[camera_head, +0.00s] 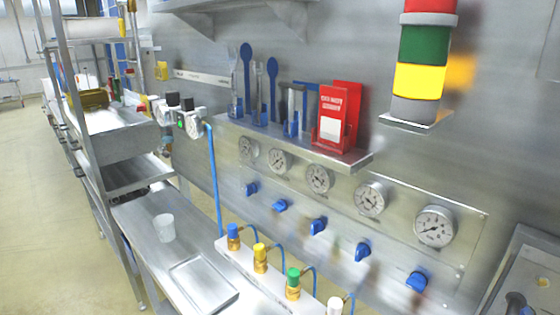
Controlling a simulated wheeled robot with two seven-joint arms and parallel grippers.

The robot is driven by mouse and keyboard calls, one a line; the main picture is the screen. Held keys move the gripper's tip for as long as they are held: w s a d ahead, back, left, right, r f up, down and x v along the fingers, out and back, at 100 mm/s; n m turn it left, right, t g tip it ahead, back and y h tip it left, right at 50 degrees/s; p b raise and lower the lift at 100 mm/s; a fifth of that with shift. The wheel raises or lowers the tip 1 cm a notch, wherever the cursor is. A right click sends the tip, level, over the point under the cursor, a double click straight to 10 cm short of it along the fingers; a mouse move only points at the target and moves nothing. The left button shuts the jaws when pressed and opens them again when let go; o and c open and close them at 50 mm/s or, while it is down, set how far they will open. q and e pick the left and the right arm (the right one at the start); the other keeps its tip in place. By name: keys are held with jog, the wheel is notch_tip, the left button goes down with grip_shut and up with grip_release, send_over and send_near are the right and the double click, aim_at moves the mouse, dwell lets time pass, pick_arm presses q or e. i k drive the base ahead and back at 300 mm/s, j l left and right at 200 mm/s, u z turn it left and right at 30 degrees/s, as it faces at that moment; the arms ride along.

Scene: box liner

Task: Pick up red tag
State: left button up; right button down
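Red tags (331,117) stand upright at the right end of a narrow metal shelf (353,161) on the wall panel. Neither of my grippers is in view.
Blue-handled tools (247,70) stand left of the tags on the shelf. A signal light (424,60) juts out at upper right. Gauges (369,199) and blue knobs (318,226) sit below. A white cup (163,228) stands on the lower left bench (142,213).

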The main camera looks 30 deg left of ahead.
aim_at(334, 100)
jog(key=k+l+z, duration=0.1)
jog(key=k+z, duration=0.15)
jog(key=z, duration=0.15)
jog(key=k+l+z, duration=0.15)
jog(key=z, duration=0.3)
